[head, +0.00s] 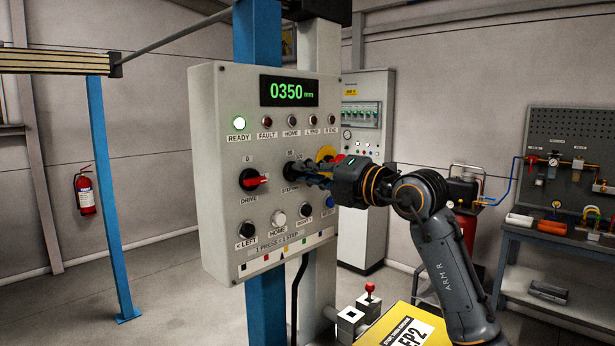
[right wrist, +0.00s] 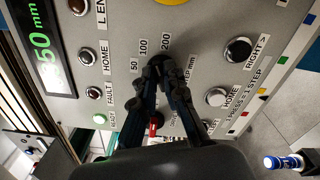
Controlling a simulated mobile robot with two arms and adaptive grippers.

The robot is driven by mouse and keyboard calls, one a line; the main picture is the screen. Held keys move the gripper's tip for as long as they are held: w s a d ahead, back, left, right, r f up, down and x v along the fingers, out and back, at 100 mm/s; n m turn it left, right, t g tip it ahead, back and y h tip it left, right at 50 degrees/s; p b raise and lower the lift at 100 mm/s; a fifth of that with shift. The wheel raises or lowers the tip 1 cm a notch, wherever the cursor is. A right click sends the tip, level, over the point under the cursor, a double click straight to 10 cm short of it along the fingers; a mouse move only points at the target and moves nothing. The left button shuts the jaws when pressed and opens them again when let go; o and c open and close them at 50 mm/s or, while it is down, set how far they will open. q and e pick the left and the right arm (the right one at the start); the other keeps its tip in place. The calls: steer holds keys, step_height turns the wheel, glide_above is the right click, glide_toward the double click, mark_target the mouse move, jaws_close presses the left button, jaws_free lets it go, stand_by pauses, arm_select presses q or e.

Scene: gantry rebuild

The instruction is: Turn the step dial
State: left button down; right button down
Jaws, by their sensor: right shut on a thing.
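The step dial (head: 289,171) is a black knob in the middle of the grey control panel (head: 215,150), under scale numbers and above a partly covered label. My right gripper (head: 300,172) reaches in from the right and is shut on the dial. In the right wrist view the fingertips (right wrist: 160,72) close at the dial, beside the marks 50, 100 and 200. The fingers hide most of the dial there, so its pointer setting is hard to tell. The display (head: 289,91) reads 0350 mm. My left gripper is not in view.
The drive switch (head: 254,180) with a red handle sits left of the dial. A yellow-ringed button (head: 326,154) is just above right, partly behind my gripper. Below are the left (head: 246,229), home (head: 279,218) and right (head: 305,215) buttons. The green ready lamp (head: 239,123) is lit.

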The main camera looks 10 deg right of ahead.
steer(key=m, duration=0.4)
steer(key=shift+m, duration=0.4)
steer(key=shift+f, duration=0.1)
stand_by(0.3)
steer(key=c, duration=1.4)
jaws_free()
steer(key=shift+d, duration=0.15)
steer(key=v, duration=1.2)
